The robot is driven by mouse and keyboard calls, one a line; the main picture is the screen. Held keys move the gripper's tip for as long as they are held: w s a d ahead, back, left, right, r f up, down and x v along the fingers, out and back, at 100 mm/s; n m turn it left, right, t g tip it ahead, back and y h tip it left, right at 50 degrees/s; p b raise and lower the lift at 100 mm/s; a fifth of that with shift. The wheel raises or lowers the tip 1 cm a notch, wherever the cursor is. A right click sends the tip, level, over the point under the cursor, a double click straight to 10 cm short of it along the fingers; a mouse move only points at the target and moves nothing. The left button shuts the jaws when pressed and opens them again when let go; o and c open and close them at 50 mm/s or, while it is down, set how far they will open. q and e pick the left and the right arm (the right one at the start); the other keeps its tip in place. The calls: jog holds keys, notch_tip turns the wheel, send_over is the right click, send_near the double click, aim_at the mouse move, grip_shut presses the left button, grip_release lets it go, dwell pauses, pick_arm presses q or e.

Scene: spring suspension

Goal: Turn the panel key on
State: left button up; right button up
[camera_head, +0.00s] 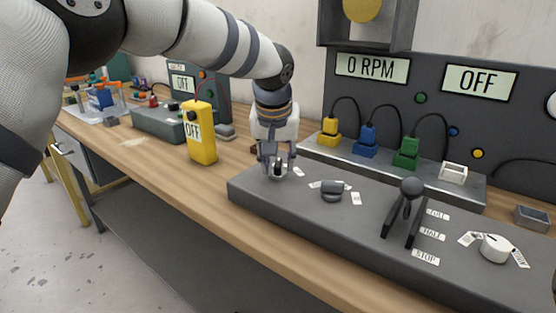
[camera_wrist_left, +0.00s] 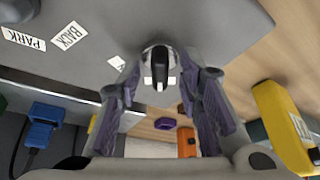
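The panel key (camera_head: 278,169) is a small dark key on a light round base at the left end of the grey control panel (camera_head: 335,230). In the left wrist view the key (camera_wrist_left: 159,68) shows as a black bar between my fingertips. My left gripper (camera_head: 276,171) points down over it, with one finger on each side. The fingers (camera_wrist_left: 162,82) look spread, with a gap to the key; contact cannot be told. White labels lie beside the key, too small to read. The displays read 0 RPM (camera_head: 372,66) and OFF (camera_head: 480,81). My right gripper is not in view.
A dark knob (camera_head: 332,190), a black lever (camera_head: 407,200) and a white dial (camera_head: 495,248) stand on the panel to the right. Yellow (camera_head: 328,131), blue (camera_head: 366,143) and green (camera_head: 407,153) plugs sit behind. A yellow OFF meter (camera_head: 200,135) stands left of the gripper.

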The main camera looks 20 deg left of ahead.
pick_arm(q)
grip_shut()
